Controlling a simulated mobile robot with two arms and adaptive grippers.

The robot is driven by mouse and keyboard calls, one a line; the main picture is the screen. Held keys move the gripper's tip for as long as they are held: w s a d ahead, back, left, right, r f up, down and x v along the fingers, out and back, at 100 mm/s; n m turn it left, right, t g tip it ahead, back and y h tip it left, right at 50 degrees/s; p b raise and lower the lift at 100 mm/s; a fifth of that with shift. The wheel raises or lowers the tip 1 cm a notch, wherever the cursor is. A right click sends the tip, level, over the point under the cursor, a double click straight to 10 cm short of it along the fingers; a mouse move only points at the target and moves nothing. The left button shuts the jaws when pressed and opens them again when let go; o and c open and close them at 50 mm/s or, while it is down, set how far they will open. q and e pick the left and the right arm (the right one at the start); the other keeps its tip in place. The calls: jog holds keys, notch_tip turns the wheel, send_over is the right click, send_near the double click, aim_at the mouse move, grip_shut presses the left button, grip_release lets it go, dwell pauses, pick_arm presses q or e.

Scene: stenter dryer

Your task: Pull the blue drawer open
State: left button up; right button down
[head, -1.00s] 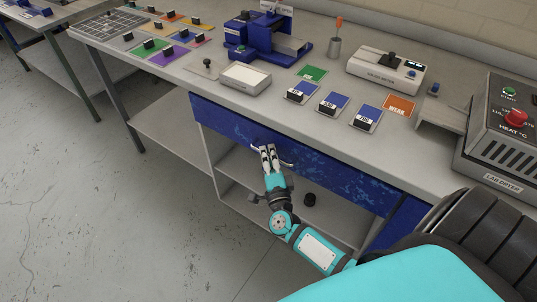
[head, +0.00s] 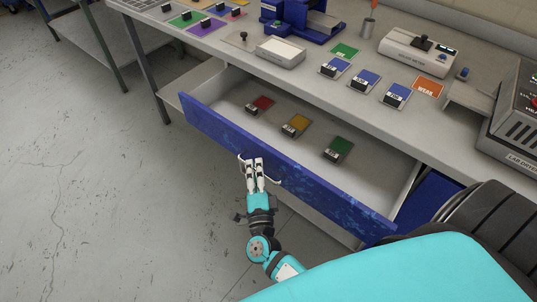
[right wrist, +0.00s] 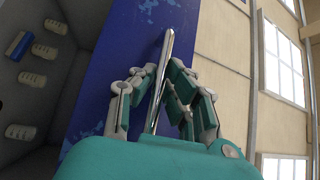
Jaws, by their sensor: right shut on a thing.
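The blue drawer (head: 309,178) stands pulled out from under the workbench. Its worn blue front also shows in the right wrist view (right wrist: 117,55). Inside it lie a red swatch (head: 260,105), a yellow swatch (head: 296,125) and a green swatch (head: 338,149), each with a dark clip. My right gripper (head: 255,162) is at the drawer front, left of its middle. In the right wrist view its fingers (right wrist: 160,88) are shut around the metal bar handle (right wrist: 166,60). My left gripper is not in view.
The workbench top (head: 300,85) above holds several blue cards, an orange card (head: 428,88), a meter (head: 420,50) and a grey lab dryer (head: 515,115) at the right. The floor (head: 110,200) in front of the drawer and to the left is clear.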

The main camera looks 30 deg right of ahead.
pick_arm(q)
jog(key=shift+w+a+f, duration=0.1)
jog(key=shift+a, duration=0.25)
pick_arm(e)
jog(key=shift+s+a+f, duration=0.15)
jog(key=shift+s+a, duration=0.25)
jog(key=shift+a, duration=0.45)
jog(key=shift+s+a+f, duration=0.15)
jog(key=shift+s+a, duration=0.25)
jog(key=shift+a, duration=0.4)
jog(key=c, duration=1.4)
grip_release()
jog(key=shift+d, duration=0.1)
jog(key=shift+r, duration=0.15)
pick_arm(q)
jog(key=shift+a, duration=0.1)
pick_arm(e)
jog(key=v, duration=1.2)
